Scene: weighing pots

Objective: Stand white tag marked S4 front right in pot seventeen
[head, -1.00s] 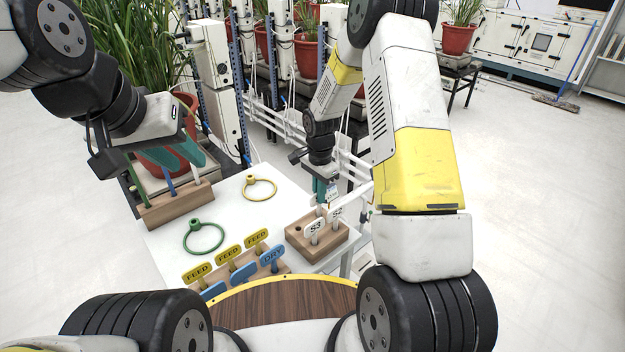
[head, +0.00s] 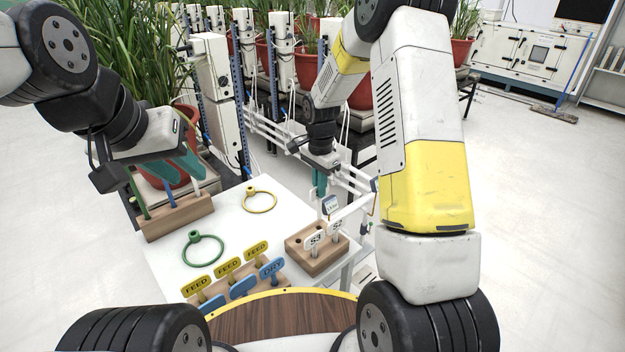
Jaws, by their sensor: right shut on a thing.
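My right gripper (head: 321,187) is shut on a white tag (head: 329,205), held just above and behind a small wooden block (head: 317,263). The tag's lettering is too small to read. White tags S3 (head: 315,241) and S2 (head: 338,227) stand in that block. My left gripper (head: 180,170) is at the left, teal fingers apart, in front of a red pot (head: 184,117) with tall green plants. The fingers hide part of the pot. No pot number is legible, so I cannot tell which is seventeen.
A white table (head: 225,232) carries a green ring (head: 204,251), a yellow ring (head: 260,200), yellow FEED tags (head: 228,268) and a blue DRY tag (head: 271,270). A wooden rack (head: 178,217) stands at its left. More red pots and white posts stand behind. Open floor lies at right.

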